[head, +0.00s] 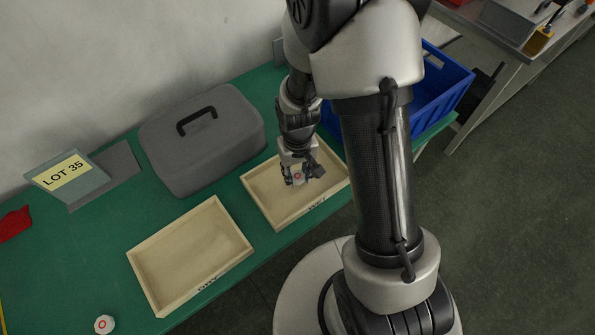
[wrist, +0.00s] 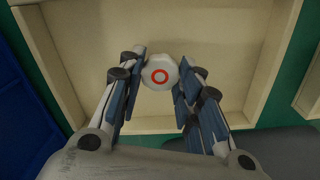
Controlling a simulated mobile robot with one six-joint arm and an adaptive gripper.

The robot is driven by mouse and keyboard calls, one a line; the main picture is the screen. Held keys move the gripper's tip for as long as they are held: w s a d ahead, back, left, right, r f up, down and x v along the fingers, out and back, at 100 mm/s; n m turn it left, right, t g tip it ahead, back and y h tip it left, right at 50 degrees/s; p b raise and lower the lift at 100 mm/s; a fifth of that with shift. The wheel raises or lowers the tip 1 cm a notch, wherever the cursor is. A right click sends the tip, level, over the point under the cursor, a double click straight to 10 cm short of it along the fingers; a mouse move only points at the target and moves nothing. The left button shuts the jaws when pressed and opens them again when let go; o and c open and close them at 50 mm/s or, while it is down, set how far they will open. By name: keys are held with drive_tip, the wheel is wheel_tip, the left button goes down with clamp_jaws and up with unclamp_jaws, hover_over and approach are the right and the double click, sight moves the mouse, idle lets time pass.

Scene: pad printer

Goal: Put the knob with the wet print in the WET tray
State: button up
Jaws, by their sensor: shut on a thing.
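A white knob (wrist: 160,64) with a red ring printed on its face is held between the fingertips of my gripper (wrist: 160,78). The knob also shows small in the head view (head: 298,176). My gripper (head: 296,180) is shut on it, over the right wooden tray (head: 262,198). That tray is otherwise empty where I see it, and fills most of the wrist view (wrist: 226,100). Whether the knob touches the tray floor I cannot tell. A left wooden tray (head: 150,277) is empty. Both trays have dark lettering on the front, too small to read surely.
Another white knob (head: 104,324) with a red mark lies on the green table, lower left. A grey case (head: 205,150) stands behind the trays. A LOT 35 sign (head: 65,177) is at left. A blue bin (head: 440,85) stands at the right, partly behind my arm.

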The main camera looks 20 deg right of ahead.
sight(297, 176)
drive_tip(key=shift+f, duration=0.1)
drive_tip(key=o, duration=0.8)
drive_tip(key=shift+r+p, duration=2.4)
drive_tip(key=shift+r, duration=0.65)
